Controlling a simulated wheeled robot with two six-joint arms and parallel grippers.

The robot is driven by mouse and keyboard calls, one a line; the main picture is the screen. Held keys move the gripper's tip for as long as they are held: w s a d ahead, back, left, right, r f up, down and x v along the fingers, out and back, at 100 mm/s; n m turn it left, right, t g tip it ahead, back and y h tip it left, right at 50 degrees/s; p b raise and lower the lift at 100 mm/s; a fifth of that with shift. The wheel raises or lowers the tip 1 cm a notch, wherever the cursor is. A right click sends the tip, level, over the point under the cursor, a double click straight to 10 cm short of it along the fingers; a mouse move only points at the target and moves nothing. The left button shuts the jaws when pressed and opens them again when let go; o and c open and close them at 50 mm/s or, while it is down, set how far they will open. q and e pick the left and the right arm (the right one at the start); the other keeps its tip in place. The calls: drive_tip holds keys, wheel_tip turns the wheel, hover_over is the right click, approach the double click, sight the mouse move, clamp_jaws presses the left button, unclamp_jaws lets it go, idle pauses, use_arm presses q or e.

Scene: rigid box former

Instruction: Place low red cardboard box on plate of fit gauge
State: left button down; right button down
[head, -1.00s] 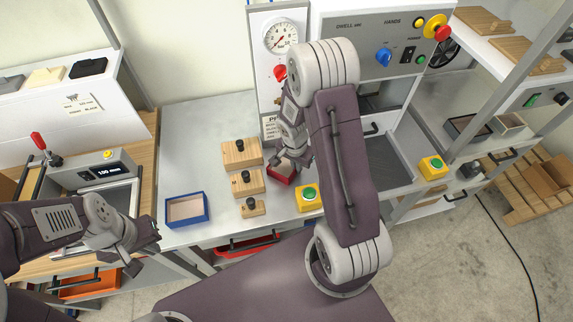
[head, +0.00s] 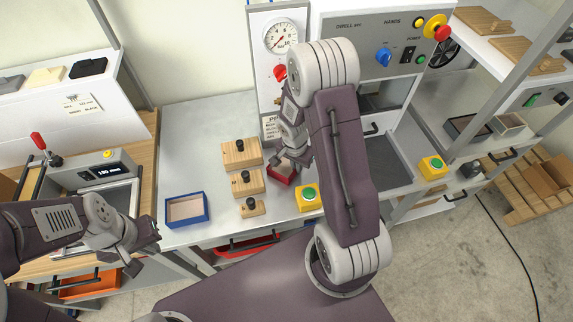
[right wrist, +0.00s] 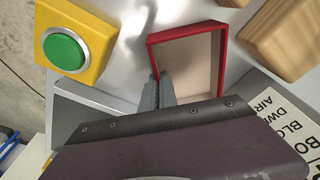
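The low red cardboard box (head: 281,176) sits open side up on the grey bench, below the press panel; its pale inside shows in the right wrist view (right wrist: 190,62). My right gripper (right wrist: 159,76) is at the box's near left wall, one finger on each side of it, close together on the wall. My arm partly covers the box in the head view. My left gripper (head: 148,252) is open and empty in front of the bench.
A blue box (head: 187,209) stands on the bench between the gauge and several wooden blocks with black knobs (head: 240,153). A yellow box with a green button (head: 308,198) is close right of the red box. The bench behind the blue box is clear.

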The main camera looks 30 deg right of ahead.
drive_tip(key=shift+r, duration=0.1)
drive_tip(key=shift+r, duration=0.3)
drive_tip(key=r, duration=0.4)
drive_tip(key=shift+s+d, duration=0.3)
drive_tip(key=s+d+r, duration=0.6)
drive_tip(key=s, duration=0.2)
drive_tip(key=shift+s+d+p, duration=0.25)
drive_tip(key=shift+d+p, duration=0.15)
drive_tip(key=shift+p, duration=0.05)
drive_tip(key=shift+r, duration=0.1)
drive_tip(key=shift+m, duration=0.3)
